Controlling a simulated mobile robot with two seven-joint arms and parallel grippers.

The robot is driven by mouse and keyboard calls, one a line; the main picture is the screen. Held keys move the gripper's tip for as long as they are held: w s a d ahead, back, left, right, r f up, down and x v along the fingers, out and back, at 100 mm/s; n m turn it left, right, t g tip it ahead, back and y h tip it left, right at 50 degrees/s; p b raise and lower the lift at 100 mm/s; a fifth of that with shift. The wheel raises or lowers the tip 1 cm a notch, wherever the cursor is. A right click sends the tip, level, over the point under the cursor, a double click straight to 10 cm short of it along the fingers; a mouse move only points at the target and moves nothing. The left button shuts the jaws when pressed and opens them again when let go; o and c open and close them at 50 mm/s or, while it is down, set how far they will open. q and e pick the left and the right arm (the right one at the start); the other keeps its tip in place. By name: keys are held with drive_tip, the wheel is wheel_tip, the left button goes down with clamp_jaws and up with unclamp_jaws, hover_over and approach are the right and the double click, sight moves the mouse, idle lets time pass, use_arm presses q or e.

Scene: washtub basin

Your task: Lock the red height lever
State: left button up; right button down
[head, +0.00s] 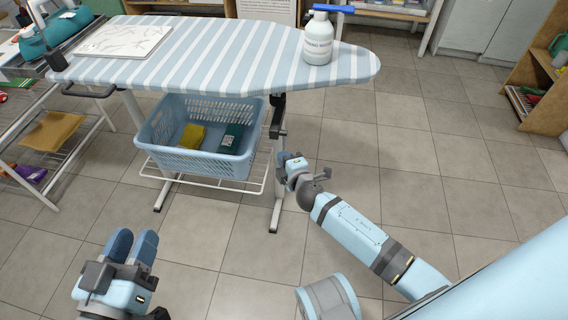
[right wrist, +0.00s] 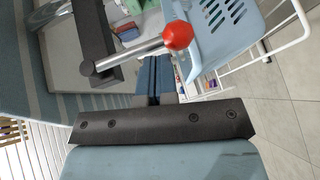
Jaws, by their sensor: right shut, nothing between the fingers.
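The red height lever shows in the right wrist view as a round red knob (right wrist: 179,36) on the end of a metal rod (right wrist: 130,57). The rod runs left from the knob to a dark bracket. My right gripper (right wrist: 154,75) is shut and empty. Its fingertips are close below the rod in that picture, and I cannot tell whether they touch it. In the head view my right gripper (head: 288,158) is beside the ironing board's right leg, and the red knob does not show there. My left gripper (head: 132,238) is at the lower left, away from the board, with its fingers side by side.
The tiled floor on the right is clear.

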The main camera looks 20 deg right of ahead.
use_arm(q)
drive_tip(key=shift+f, duration=0.45)
use_arm(e)
drive_tip(key=shift+w+d+f, duration=0.1)
drive_tip(key=shift+w+d, duration=0.1)
drive_tip(key=shift+w, duration=0.05)
drive_tip(key=shift+d, duration=0.1)
use_arm(q)
drive_tip(key=shift+s+f, duration=0.1)
drive_tip(key=shift+s, duration=0.05)
